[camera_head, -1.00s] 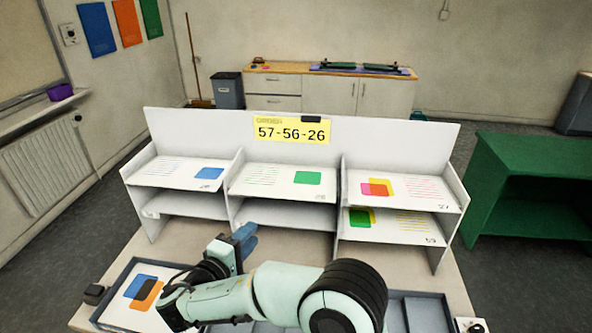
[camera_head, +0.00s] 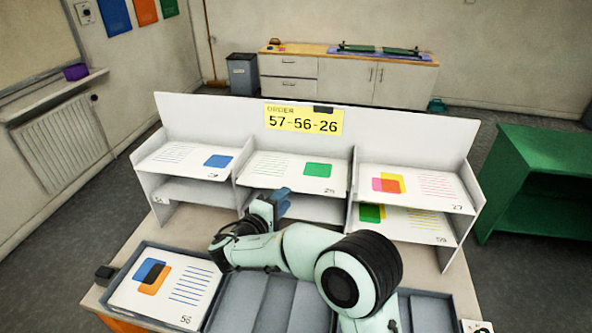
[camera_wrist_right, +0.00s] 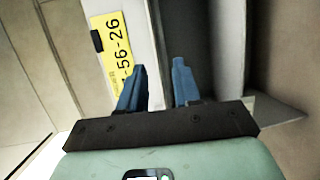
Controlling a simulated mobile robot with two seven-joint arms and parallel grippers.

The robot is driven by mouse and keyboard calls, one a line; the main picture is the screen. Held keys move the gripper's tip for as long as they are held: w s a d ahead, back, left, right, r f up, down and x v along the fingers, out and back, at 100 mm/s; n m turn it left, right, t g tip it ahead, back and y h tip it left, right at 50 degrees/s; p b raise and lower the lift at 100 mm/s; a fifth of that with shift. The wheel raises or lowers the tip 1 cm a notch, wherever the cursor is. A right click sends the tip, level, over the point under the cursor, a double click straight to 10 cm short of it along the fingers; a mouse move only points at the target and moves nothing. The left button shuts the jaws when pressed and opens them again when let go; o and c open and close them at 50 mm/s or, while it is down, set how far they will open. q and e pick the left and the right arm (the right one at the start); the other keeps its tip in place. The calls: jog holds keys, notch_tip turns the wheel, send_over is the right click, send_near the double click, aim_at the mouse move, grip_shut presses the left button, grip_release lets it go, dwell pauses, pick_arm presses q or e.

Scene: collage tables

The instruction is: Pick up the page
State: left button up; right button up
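Page 56 (camera_head: 166,288), with overlapping blue and orange squares and blue lines, lies in the left compartment of the grey tray (camera_head: 118,283). On the white rack, the upper pages are one with a blue square (camera_head: 186,159), one with a green square (camera_head: 292,172) and page 27 (camera_head: 418,186) in pink and yellow. Page 59 (camera_head: 415,225), green and yellow, lies in the lower right slot. My right gripper (camera_head: 280,203) is at the front of the rack's lower middle slot. In the wrist view its blue fingers (camera_wrist_right: 158,88) are apart and empty. My left gripper is out of view.
A yellow order card (camera_head: 303,119) on the rack's back panel (camera_head: 400,131) reads 57-56-26. The lower left slot (camera_head: 197,193) looks empty. The tray's other visible compartments look empty. A green shelf unit (camera_head: 545,185) stands at the right.

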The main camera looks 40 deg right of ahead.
jog(key=p+x, duration=0.1)
jog(key=x, duration=0.4)
jog(key=shift+w+r+p, duration=0.2)
jog(key=shift+p, duration=0.1)
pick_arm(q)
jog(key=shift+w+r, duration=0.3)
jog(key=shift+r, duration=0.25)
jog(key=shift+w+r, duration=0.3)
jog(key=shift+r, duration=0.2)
pick_arm(e)
jog(key=shift+s+a, duration=0.1)
jog(key=shift+s, duration=0.05)
grip_shut()
